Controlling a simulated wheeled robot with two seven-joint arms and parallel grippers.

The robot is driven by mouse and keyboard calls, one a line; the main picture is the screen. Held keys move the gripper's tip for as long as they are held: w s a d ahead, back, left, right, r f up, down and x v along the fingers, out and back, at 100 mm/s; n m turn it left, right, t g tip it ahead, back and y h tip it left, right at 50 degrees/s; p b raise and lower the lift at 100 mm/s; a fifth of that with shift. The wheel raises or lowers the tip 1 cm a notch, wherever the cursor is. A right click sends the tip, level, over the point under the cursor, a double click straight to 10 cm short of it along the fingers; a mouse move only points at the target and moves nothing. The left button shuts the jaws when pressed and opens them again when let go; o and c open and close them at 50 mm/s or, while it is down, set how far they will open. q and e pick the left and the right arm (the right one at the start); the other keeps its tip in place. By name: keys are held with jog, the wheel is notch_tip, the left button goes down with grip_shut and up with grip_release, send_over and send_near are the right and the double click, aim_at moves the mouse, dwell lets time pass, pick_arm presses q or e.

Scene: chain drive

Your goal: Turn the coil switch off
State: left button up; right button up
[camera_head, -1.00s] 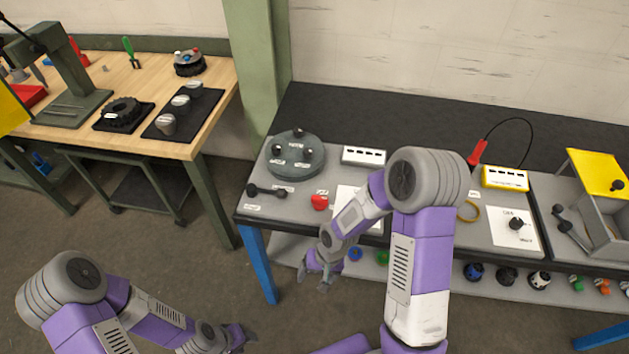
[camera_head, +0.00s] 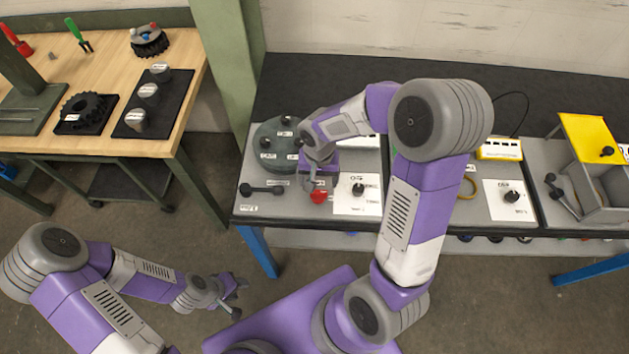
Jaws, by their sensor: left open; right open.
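Two white plates with a black knob each lie on the grey bench: a left switch (camera_head: 358,189) and a right switch (camera_head: 511,196). Their lettering is too small to read, so I cannot tell which is the coil switch. My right gripper (camera_head: 317,187) is open, pointing down at the red knob (camera_head: 319,197), just left of the left switch. Whether it touches the red knob is unclear. My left gripper (camera_head: 238,292) is open and empty, low over the floor in front of the bench.
A dark green round fixture (camera_head: 273,136) with black knobs stands behind the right gripper. A black lever (camera_head: 262,190) lies to the left. A yellow box (camera_head: 500,149) and a grey bin with a yellow lid (camera_head: 592,141) are at right. My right arm hides the bench's middle.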

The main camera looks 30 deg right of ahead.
aim_at(319, 191)
jog(key=f, duration=0.4)
jog(key=shift+s+f, duration=0.1)
jog(key=shift+s, duration=0.15)
jog(key=shift+f+b, duration=0.35)
jog(key=shift+f, duration=0.2)
jog(key=shift+w, duration=0.1)
jog(key=c, duration=1)
jog(key=shift+c, duration=0.2)
